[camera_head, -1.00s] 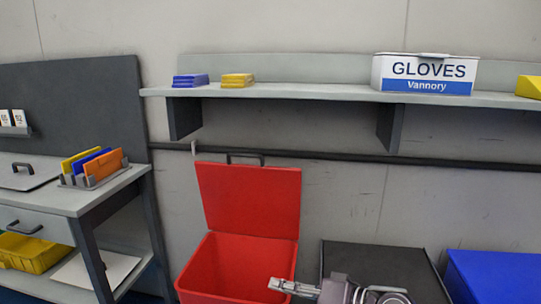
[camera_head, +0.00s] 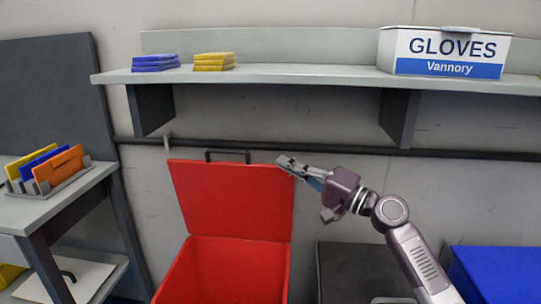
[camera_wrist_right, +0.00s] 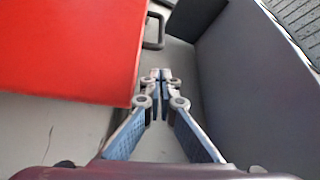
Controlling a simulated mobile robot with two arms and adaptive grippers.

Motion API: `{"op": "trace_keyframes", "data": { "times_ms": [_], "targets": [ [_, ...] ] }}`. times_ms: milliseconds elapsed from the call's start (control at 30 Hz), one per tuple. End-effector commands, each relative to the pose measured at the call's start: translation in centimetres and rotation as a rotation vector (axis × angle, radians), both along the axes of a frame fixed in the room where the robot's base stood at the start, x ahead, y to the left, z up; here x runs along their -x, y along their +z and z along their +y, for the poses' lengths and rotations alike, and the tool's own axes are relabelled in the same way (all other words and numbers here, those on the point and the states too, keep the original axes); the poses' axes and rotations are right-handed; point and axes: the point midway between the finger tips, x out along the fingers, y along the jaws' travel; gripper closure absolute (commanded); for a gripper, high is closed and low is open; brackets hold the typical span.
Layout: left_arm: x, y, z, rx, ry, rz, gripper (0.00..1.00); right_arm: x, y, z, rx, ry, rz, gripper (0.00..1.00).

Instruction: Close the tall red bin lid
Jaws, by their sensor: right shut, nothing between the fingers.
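The tall red bin (camera_head: 225,270) stands against the wall with its red lid (camera_head: 230,200) raised upright, so the bin is open. A dark handle (camera_head: 227,154) sits on the lid's top edge. My right gripper (camera_head: 284,162) is shut and empty at the lid's upper right corner; in the head view I cannot tell whether it touches. In the right wrist view the lid (camera_wrist_right: 70,50) fills the left side, the handle (camera_wrist_right: 155,32) shows beyond the shut fingertips (camera_wrist_right: 161,75), and the fingers are beside the lid. My left gripper is not in view.
A wall shelf (camera_head: 300,78) with a gloves box (camera_head: 445,52) runs above the bin, and a dark rail (camera_head: 350,149) runs behind the lid. A black bin (camera_head: 350,270) and a blue bin (camera_head: 500,272) stand to the right. A workbench (camera_head: 50,205) is at left.

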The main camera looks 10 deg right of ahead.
Motion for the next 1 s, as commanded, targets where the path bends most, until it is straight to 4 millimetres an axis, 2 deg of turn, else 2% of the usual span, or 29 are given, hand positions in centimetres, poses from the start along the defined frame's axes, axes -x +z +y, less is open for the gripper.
{"op": "trace_keyframes", "data": {
  "times_ms": [233,500,1000],
  "targets": [
    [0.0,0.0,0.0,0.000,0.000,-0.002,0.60,-3.1,1.0,3.1,0.000,0.001,-0.002,1.00],
    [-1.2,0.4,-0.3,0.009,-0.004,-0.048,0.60,-5.9,1.6,5.7,-0.001,0.000,-0.001,1.00],
    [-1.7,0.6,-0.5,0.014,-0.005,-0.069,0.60,-6.5,1.7,6.2,0.002,0.001,-0.001,1.00]
  ]
}}
